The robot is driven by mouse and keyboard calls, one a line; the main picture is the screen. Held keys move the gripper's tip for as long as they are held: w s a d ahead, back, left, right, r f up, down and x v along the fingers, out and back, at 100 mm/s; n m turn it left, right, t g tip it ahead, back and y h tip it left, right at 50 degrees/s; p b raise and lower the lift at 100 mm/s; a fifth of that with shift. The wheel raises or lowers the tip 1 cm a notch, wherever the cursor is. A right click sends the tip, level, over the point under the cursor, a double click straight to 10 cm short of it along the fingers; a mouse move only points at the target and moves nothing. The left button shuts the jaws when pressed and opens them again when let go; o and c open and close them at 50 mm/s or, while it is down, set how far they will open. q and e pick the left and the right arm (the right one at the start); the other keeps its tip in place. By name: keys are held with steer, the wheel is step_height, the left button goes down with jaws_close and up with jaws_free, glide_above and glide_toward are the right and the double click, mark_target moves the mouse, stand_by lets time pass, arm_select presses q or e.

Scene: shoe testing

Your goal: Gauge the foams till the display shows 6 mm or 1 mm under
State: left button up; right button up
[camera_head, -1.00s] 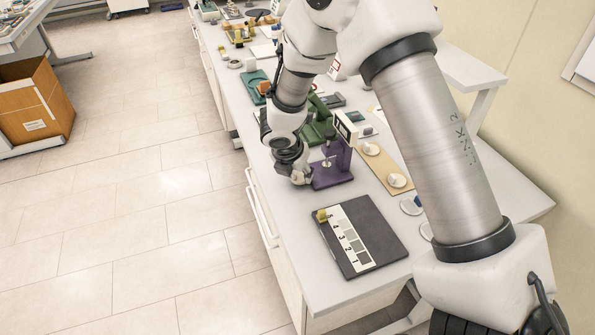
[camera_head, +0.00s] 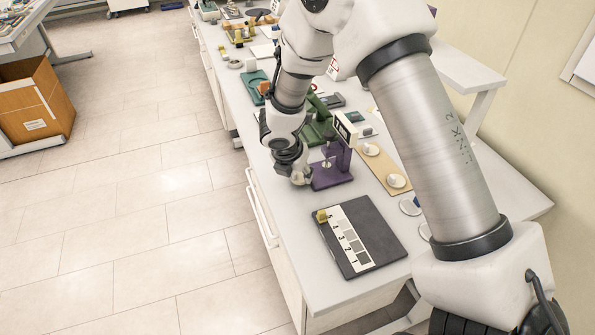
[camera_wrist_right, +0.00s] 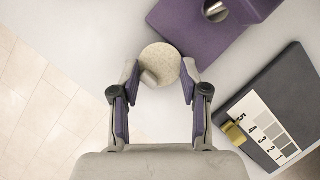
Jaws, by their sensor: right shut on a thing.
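My right gripper (camera_head: 300,178) is beside the purple gauge (camera_head: 333,178) on the bench. In the right wrist view my right gripper (camera_wrist_right: 160,78) is shut on a pale round foam disc (camera_wrist_right: 160,62) with a small knob. The purple gauge (camera_wrist_right: 190,32) and its round metal anvil (camera_wrist_right: 215,10) lie just beyond the disc, which appears apart from the anvil. The gauge's display (camera_head: 346,127) faces me; I cannot read it surely. More foam discs (camera_head: 396,181) sit on a tan board (camera_head: 384,168). My left gripper is not in view.
A green gauge (camera_head: 312,131) stands behind the purple one. More discs (camera_head: 411,206) lie at the right.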

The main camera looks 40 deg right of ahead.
mark_target(316, 173)
steer(key=shift+s+d+b, duration=0.2)
steer(key=shift+d+b, duration=0.15)
steer(key=shift+d, duration=0.35)
steer(key=shift+s+d+b, duration=0.15)
steer(key=shift+d+b, duration=0.2)
steer(key=shift+d, duration=0.35)
steer(key=shift+s+d, duration=0.15)
steer(key=shift+d, duration=0.65)
steer(key=o, duration=0.8)
steer(key=v, duration=1.2)
